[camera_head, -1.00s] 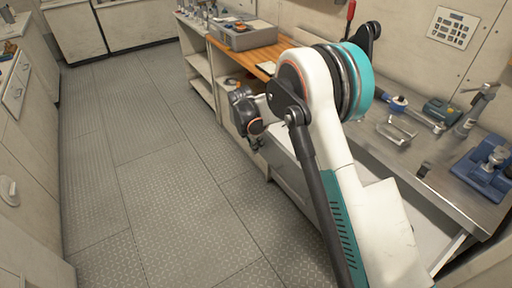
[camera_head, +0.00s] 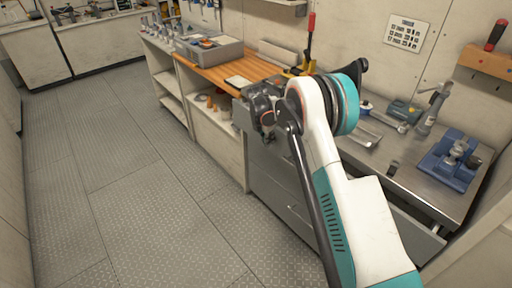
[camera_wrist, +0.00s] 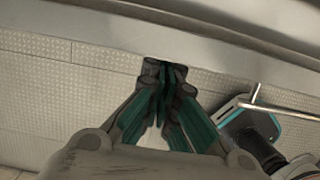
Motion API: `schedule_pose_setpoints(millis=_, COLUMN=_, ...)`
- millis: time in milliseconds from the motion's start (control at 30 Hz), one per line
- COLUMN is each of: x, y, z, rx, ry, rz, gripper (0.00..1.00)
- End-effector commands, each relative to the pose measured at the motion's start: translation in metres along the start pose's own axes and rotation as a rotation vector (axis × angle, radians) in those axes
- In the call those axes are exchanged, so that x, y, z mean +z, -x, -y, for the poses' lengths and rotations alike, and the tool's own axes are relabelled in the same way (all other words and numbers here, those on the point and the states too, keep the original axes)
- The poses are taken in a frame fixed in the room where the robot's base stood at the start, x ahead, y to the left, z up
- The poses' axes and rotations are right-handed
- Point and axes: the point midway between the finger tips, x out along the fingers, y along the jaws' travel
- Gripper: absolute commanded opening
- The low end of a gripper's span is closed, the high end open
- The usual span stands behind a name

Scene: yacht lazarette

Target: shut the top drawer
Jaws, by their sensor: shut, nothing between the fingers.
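The top drawer (camera_head: 424,230) is under the metal worktop and stands partly out; its right end shows beyond my arm in the head view. My arm hides much of its middle, so how far out it is cannot be told exactly. My gripper (camera_wrist: 163,78) is shut and empty in the wrist view. Its fingertips are just below a long pale grey edge (camera_wrist: 215,55), apparently the drawer front; contact cannot be made out. In the head view the dark gripper body (camera_head: 262,108) is near the left end of the drawer unit, its fingertips unclear.
The metal worktop (camera_head: 425,178) bears a blue vise (camera_head: 452,162) and tools. A wooden-topped shelf unit (camera_head: 215,75) with a grey bin (camera_head: 208,50) stands to the left. The plated floor (camera_head: 130,190) is clear at the left.

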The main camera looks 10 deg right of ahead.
Motion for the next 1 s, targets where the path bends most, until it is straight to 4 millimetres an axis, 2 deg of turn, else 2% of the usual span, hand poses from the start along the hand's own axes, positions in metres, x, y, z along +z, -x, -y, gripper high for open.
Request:
schedule_pose_setpoints(millis=100, x=0.019, y=-0.005, z=0.0, rx=-0.001, ry=-0.003, rz=-0.001, gripper=0.0)
schedule_pose_setpoints(millis=367, x=0.04, y=-0.01, z=0.0, rx=0.0, ry=-0.001, rz=-0.001, gripper=0.0)
schedule_pose_setpoints(millis=867, x=0.042, y=-0.011, z=0.0, rx=0.0, ry=0.0, rz=-0.001, gripper=0.0)
schedule_pose_setpoints(millis=1000, x=0.034, y=-0.009, z=-0.002, rx=0.0, ry=0.001, rz=-0.001, gripper=0.0)
